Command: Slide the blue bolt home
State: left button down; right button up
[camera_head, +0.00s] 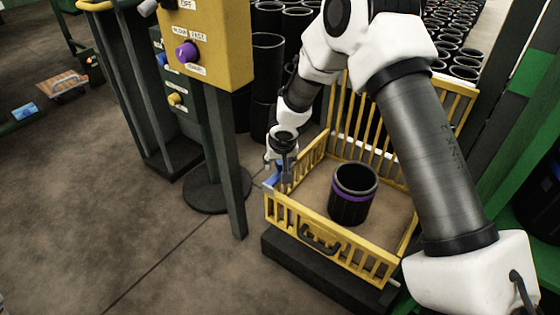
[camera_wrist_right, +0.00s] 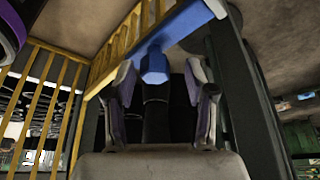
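The blue bolt (camera_head: 272,181) sits at the left front corner of the yellow barred crate (camera_head: 290,216), partly hidden by my right gripper (camera_head: 281,164). The right wrist view shows its blue bar (camera_wrist_right: 188,26) along the crate's yellow rails, with a blue knob (camera_wrist_right: 155,67) sticking out. My right gripper (camera_wrist_right: 163,80) is open, its two fingers standing apart on either side of the knob. The knob looks closer to the left finger; I cannot tell whether they touch. My left gripper is not in view.
A black rubber sleeve with a purple band (camera_head: 352,196) stands inside the crate. A yellow control box (camera_head: 209,42) on a dark post stands to the left of my right arm. Several black sleeves (camera_head: 266,52) stand behind. The floor at the left front is clear.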

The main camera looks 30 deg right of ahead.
jog(key=v, duration=1.2)
jog(key=shift+s+f, duration=0.1)
jog(key=shift+s, duration=0.05)
